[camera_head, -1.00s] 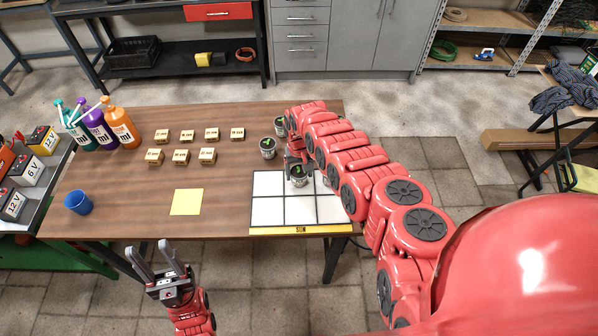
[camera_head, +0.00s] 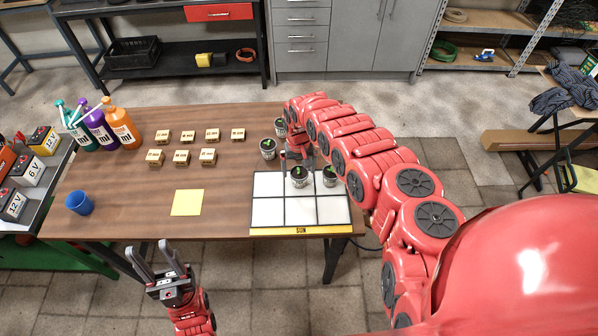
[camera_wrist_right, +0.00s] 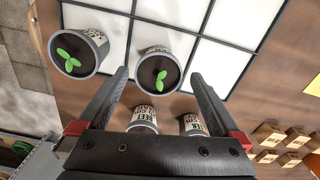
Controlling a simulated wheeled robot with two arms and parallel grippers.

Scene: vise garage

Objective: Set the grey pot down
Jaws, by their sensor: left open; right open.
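A grey pot (camera_head: 299,175) with a pale label and a green sprout stands upright in the back middle square of the white grid board (camera_head: 268,212). It also shows in the right wrist view (camera_wrist_right: 150,84), between and just beyond the fingertips. My right gripper (camera_head: 296,158) is open behind this pot, and no finger visibly grips it. A second, similar pot (camera_head: 329,177) stands in the back right square; the right wrist view shows it too (camera_wrist_right: 82,57). My left gripper (camera_head: 158,262) is open and empty in front of the table.
Two more pots (camera_head: 267,148) (camera_head: 279,127) stand behind the board, close to my right arm. Several small boxes (camera_head: 181,157), a yellow sheet (camera_head: 187,203), a blue cup (camera_head: 79,203) and bottles (camera_head: 122,130) are farther left. The board's front row is empty.

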